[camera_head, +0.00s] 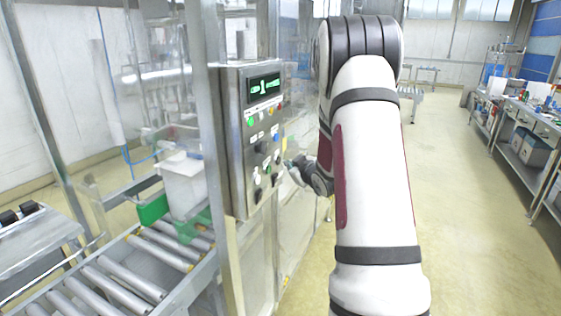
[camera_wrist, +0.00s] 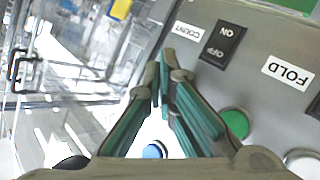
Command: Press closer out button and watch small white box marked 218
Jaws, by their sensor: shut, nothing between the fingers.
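The grey control panel (camera_head: 250,135) stands upright in the head view, with a lit display and several buttons and switches. Its labels are too small to read there. In the wrist view, the panel face (camera_wrist: 265,95) shows labels COUNT and FOLD, an ON/OFF rocker switch (camera_wrist: 223,44), a green button (camera_wrist: 235,123) and a blue button (camera_wrist: 153,151). No closer out label is readable. My gripper (camera_wrist: 168,62) is shut and empty in front of the panel; contact cannot be told. A white box (camera_head: 183,184) is behind the clear guard by the conveyor; no 218 marking is legible.
The roller conveyor (camera_head: 125,275) runs at the lower left, with a green part (camera_head: 152,208) beside the white box. Metal posts and clear guards surround the machine. A workbench (camera_head: 530,125) lines the right side. The floor between is clear.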

